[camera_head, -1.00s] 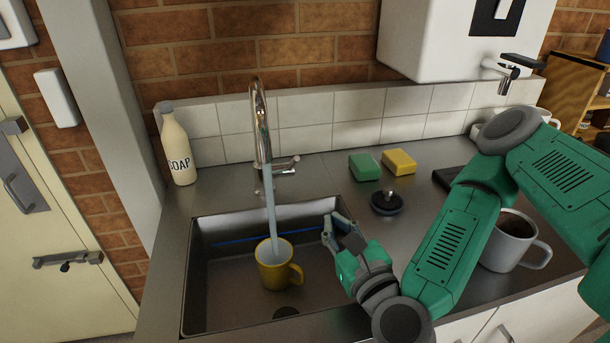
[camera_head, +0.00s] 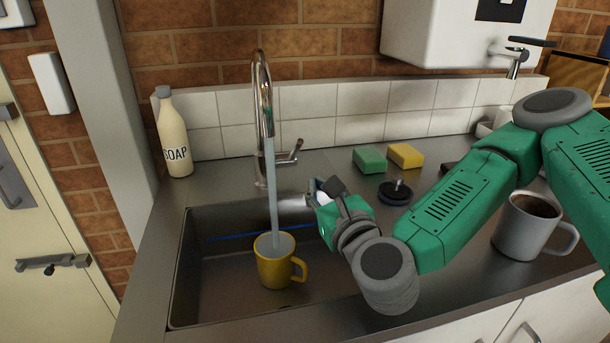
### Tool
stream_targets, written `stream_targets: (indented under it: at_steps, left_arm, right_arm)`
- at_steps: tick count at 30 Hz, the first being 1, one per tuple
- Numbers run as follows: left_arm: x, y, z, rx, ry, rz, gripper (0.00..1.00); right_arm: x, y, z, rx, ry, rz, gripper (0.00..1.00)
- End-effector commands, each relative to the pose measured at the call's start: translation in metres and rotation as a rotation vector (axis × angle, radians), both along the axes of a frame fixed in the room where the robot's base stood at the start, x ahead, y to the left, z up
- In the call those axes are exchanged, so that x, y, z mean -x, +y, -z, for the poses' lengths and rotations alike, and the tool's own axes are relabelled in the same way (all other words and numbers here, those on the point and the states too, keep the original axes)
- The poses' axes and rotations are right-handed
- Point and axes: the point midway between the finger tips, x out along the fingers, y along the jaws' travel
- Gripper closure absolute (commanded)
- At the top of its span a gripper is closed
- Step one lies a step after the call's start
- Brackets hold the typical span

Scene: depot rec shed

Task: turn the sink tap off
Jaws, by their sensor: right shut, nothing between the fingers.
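The chrome sink tap (camera_head: 264,110) stands behind the sink, and a stream of water (camera_head: 271,185) runs from its spout. Its side lever (camera_head: 293,153) points to the right and tilts upward. The water falls into a yellow mug (camera_head: 273,268) standing in the metal sink basin (camera_head: 205,285). My right gripper (camera_head: 316,190) is shut and empty, over the right rim of the basin, in front of and below the lever and apart from it. My left gripper is not in view.
A soap bottle (camera_head: 173,136) stands left of the tap. A green sponge (camera_head: 369,160), a yellow sponge (camera_head: 405,156) and a black plug (camera_head: 396,192) lie right of the lever. A grey mug of dark liquid (camera_head: 526,226) stands near my right arm. A white heater (camera_head: 450,32) hangs above.

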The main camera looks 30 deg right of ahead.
Motion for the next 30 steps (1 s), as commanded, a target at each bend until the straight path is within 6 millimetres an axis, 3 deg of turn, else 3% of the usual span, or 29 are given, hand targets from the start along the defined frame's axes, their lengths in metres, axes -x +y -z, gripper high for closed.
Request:
stream_targets:
  at_steps: [1, 5, 9, 15, 30]
  left_arm:
    - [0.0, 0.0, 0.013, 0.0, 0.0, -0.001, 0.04]
    - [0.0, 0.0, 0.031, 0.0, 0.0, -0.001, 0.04]
    - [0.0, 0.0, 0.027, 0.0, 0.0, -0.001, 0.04]
    - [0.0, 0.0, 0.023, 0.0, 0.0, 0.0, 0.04]
    - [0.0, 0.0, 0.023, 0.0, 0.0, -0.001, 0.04]
  right_arm:
    - [-0.003, -0.001, 0.005, -0.002, -0.004, 0.0, 1.0]
    - [-0.01, -0.005, 0.005, -0.007, -0.006, 0.0, 1.0]
    - [-0.038, -0.01, 0.0, -0.006, -0.002, 0.003, 1.0]
    - [-0.056, -0.008, -0.022, -0.007, -0.002, -0.001, 1.0]
    - [-0.063, -0.008, -0.028, -0.006, 0.0, -0.001, 1.0]
